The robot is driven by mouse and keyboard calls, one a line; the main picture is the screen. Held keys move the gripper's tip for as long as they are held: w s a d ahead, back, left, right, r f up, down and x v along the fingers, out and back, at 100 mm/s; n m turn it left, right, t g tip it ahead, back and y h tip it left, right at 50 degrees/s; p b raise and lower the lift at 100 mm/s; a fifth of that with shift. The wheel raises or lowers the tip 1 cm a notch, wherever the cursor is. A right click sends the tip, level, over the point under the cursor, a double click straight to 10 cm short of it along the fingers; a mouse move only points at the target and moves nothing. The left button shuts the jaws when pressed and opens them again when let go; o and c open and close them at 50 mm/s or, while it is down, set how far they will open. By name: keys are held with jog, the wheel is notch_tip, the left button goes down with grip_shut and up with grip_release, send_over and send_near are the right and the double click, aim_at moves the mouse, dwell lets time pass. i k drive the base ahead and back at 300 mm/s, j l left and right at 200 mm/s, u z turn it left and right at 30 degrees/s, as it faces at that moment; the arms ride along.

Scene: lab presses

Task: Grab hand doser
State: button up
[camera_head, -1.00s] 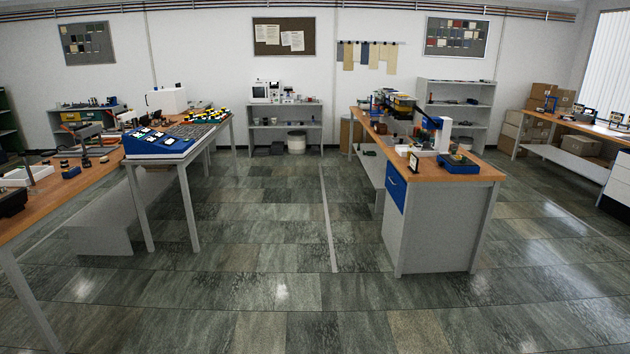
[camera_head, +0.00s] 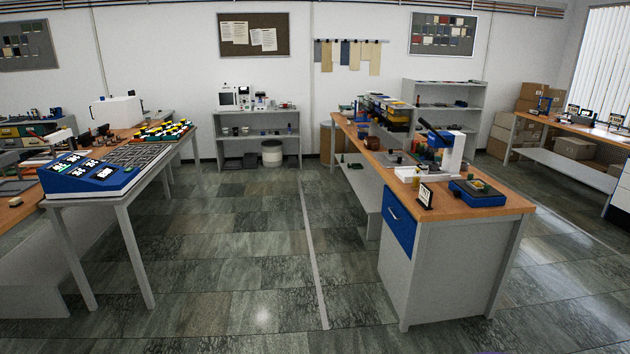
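My gripper is not in view. I cannot pick out a hand doser for sure; the tools on the benches are small and far off. The right-hand bench (camera_head: 508,207) has a wooden top and a blue drawer. On it stand a white press-like device (camera_head: 453,155) with a dark blue upper part, a blue tray-like device (camera_head: 478,193) near the front edge and a small dark display stand (camera_head: 425,197). Colored bins (camera_head: 392,110) stand farther back on the same bench.
A grey table (camera_head: 122,198) with a blue sloped panel (camera_head: 90,176) stands at left. Between it and the right bench lies a wide clear tiled floor (camera_head: 255,245). Grey shelves (camera_head: 258,145) stand at the back wall. Another bench (camera_head: 565,131) with boxes is at far right.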

aim_at(416, 176)
jog(key=i+j+z, duration=0.1)
jog(key=i+z, duration=0.2)
jog(key=i, duration=0.15)
jog(key=i+j+z, duration=0.65)
jog(key=i, duration=0.25)
jog(key=i+z, duration=0.15)
jog(key=z, duration=0.25)
jog(key=i+z, duration=0.15)
jog(key=z, duration=0.2)
jog(key=i+j+z, duration=0.15)
jog(key=i+j, duration=0.2)
jog(key=i+j+z, duration=0.1)
jog(key=i+j, duration=0.25)
jog(key=i+j+z, duration=0.15)
jog(key=i+j, duration=0.2)
jog(key=j, duration=0.2)
jog(key=i+j+z, duration=0.1)
jog(key=i+j, duration=0.2)
jog(key=j, duration=0.2)
